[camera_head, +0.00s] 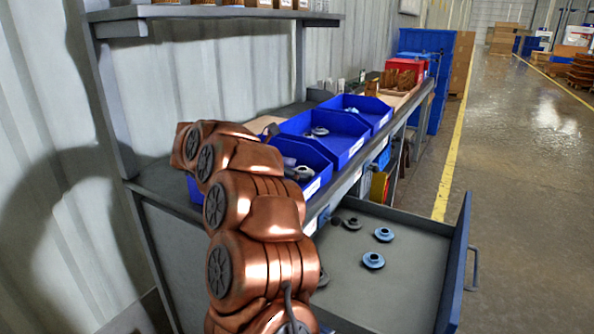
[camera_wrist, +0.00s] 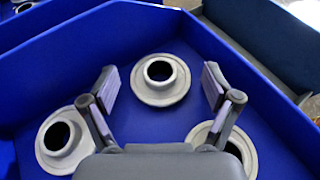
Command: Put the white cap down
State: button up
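In the wrist view, a white cap (camera_wrist: 160,95) with a round collar and a dark centre hole lies on the floor of a blue bin (camera_wrist: 60,45). My gripper (camera_wrist: 160,86) is open, with its two fingers apart on the left and right of this cap. A clear gap shows on both sides, so the fingers do not touch it. Two similar pale caps lie in the bin, one at the lower left (camera_wrist: 46,149) and one at the lower right (camera_wrist: 236,142), the latter partly hidden by my gripper. In the head view my arm hides much of the nearest blue bin (camera_head: 322,173).
More blue bins (camera_head: 345,150) line the bench. A shelf (camera_head: 220,13) overhangs its near end.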

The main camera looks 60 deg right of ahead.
dwell(0.3)
jog(key=shift+r, duration=0.2)
jog(key=shift+w+a+p, duration=0.15)
jog(key=shift+p, duration=0.2)
jog(key=v, duration=1.1)
jog(key=shift+w+a+r+p, duration=0.1)
jog(key=shift+a+r+p, duration=0.05)
jog(key=shift+a+p, duration=0.15)
